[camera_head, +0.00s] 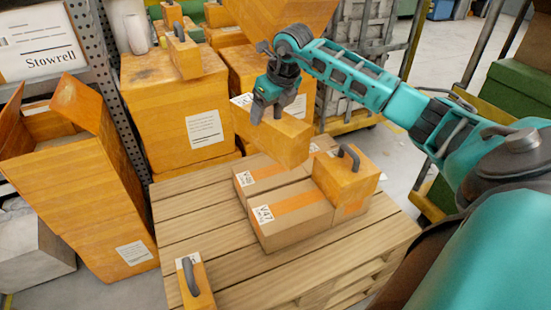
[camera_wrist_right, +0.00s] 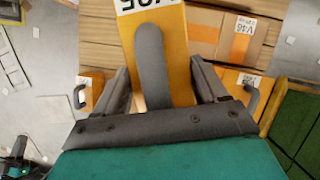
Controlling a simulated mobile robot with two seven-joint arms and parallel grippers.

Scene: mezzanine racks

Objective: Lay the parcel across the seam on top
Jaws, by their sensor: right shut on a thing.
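Two brown cartons with orange tape lie side by side on the pallet, one labelled V46 (camera_head: 263,174) and one labelled V47 (camera_head: 290,214). The seam runs between their tops. My right gripper (camera_head: 272,108) is shut on the dark handle of an orange parcel (camera_head: 265,133), holding it up behind and above the cartons. In the right wrist view the handle (camera_wrist_right: 153,65) sits between the fingers, with a white label on the parcel's top (camera_wrist_right: 176,30). The carton V46 (camera_wrist_right: 235,35) shows beyond it.
A handled orange parcel (camera_head: 345,185) stands at the cartons' right end, and another (camera_head: 197,290) at the pallet's near edge. The wooden pallet (camera_head: 190,220) is bare on the left. Large orange boxes (camera_head: 175,105) stand behind; an open box (camera_head: 80,190) is at left.

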